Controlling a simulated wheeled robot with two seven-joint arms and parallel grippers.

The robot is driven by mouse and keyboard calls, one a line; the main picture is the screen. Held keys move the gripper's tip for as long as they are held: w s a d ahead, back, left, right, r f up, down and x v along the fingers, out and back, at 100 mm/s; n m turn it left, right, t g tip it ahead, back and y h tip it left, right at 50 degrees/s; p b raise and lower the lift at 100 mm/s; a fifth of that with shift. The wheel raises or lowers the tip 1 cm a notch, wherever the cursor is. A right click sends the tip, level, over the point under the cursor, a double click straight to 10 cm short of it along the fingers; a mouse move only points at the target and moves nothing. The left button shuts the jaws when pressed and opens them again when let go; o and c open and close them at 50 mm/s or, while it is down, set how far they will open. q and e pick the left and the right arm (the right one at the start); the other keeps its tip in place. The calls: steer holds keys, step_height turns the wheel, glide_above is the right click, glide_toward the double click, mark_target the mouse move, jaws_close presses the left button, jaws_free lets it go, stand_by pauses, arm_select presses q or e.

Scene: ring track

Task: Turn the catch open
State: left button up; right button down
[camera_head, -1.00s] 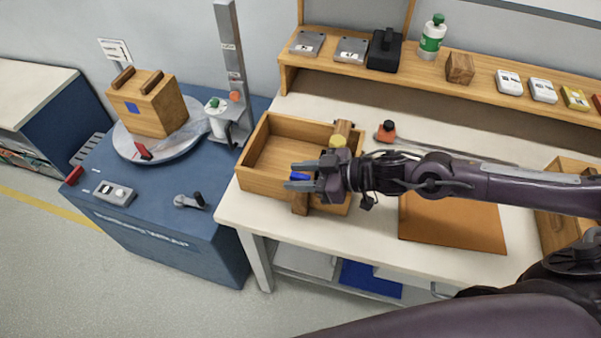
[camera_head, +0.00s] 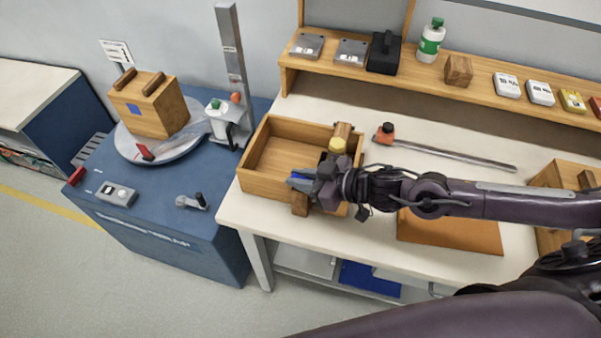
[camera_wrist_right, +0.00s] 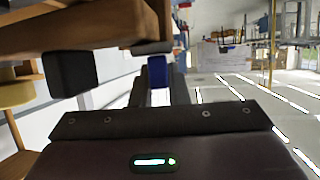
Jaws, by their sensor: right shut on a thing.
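An open wooden box (camera_head: 262,187) stands at the left end of the white table, with a wooden bar (camera_head: 344,131) across its right part and a yellow knob (camera_head: 337,145) on it. A small blue piece, which looks like the catch (camera_head: 299,184), is at my right gripper (camera_head: 301,181). The blue piece also shows in the right wrist view (camera_wrist_right: 157,71), between the two dark fingers of the right gripper (camera_wrist_right: 159,88), which is shut on it. The gripper and wrist hide part of the box's right side. My left gripper is not in view.
A shelf (camera_head: 428,78) with boxes and a bottle runs along the back. A long-handled tool (camera_head: 450,155) lies behind my right arm. A brown board (camera_head: 450,232) lies at the front. A blue wrapping machine (camera_head: 160,215) stands left of the table.

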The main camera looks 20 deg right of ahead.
steer(key=m+t+h+p, duration=0.1)
steer(key=m+t+h, duration=0.1)
steer(key=shift+s+a+m, duration=0.1)
steer(key=shift+m, duration=0.3)
steer(key=m+t+h, duration=0.1)
steer(key=m+h, duration=0.1)
steer(key=m+h+p, duration=0.1)
steer(key=m+h, duration=0.1)
steer(key=h, duration=0.1)
steer(key=shift+m+t, duration=0.3)
steer(key=shift+t, duration=0.1)
steer(key=shift+r+m+h+p, duration=0.1)
steer(key=shift+m+h+p, duration=0.7)
steer(key=shift+h, duration=0.4)
steer(key=m+h+p, duration=0.2)
steer(key=m+h, duration=0.1)
steer(key=h, duration=0.1)
steer(key=shift+m, duration=0.3)
steer(key=m+g+h+p, duration=0.1)
steer(key=m+h, duration=0.1)
steer(key=shift+m+g+h, duration=0.3)
steer(key=shift+h, duration=0.1)
steer(key=shift+m+h, duration=0.3)
steer(key=shift+h, duration=0.3)
steer(key=c, duration=1.4)
jaws_free()
